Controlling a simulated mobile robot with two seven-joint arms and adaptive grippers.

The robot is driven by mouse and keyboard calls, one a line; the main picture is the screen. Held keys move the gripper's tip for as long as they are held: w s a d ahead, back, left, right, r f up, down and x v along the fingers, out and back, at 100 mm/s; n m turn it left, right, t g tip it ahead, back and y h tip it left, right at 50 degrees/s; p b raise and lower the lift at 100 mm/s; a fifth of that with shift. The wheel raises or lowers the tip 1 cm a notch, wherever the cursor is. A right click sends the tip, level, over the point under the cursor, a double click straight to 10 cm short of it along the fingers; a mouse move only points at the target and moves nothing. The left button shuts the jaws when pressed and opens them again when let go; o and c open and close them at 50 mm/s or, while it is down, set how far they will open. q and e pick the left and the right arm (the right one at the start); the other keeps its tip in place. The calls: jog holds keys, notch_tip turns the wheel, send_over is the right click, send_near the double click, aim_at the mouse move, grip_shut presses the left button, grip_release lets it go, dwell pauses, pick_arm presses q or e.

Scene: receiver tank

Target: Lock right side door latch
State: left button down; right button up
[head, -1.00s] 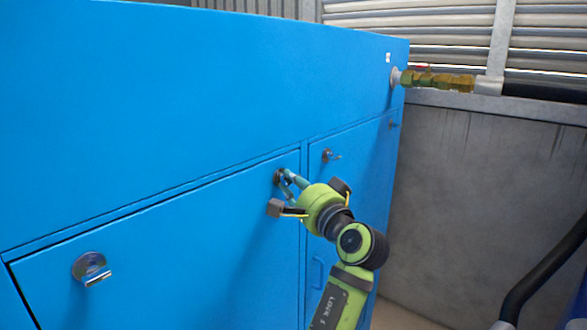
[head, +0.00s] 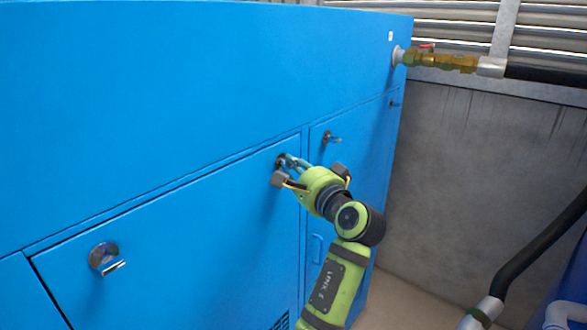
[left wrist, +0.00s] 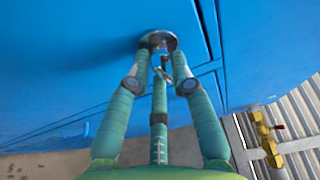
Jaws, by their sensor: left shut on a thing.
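The right side door latch (head: 281,161) is a small round metal latch near the top right corner of the large blue door (head: 190,235). My left gripper (head: 288,163) is at this latch, with its green fingers closed around the handle. In the left wrist view the round latch plate (left wrist: 158,40) shows at the top, and the fingertips of my left gripper (left wrist: 161,72) meet at its handle, which they largely hide. The left latch (head: 105,259) of the same door has its handle pointing to the right. My right gripper is not in view.
A narrower blue door with its own latch (head: 331,138) is just right of my left gripper. A brass valve (head: 440,60) with a red handle sticks out of the tank's right end. A grey wall (head: 480,170) stands to the right.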

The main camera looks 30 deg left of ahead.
pick_arm(q)
jog(key=c, duration=1.2)
grip_release()
jog(key=shift+r, duration=0.2)
jog(key=shift+w+f, duration=0.1)
jog(key=shift+d, duration=0.1)
jog(key=v, duration=0.7)
jog(key=shift+d, duration=0.15)
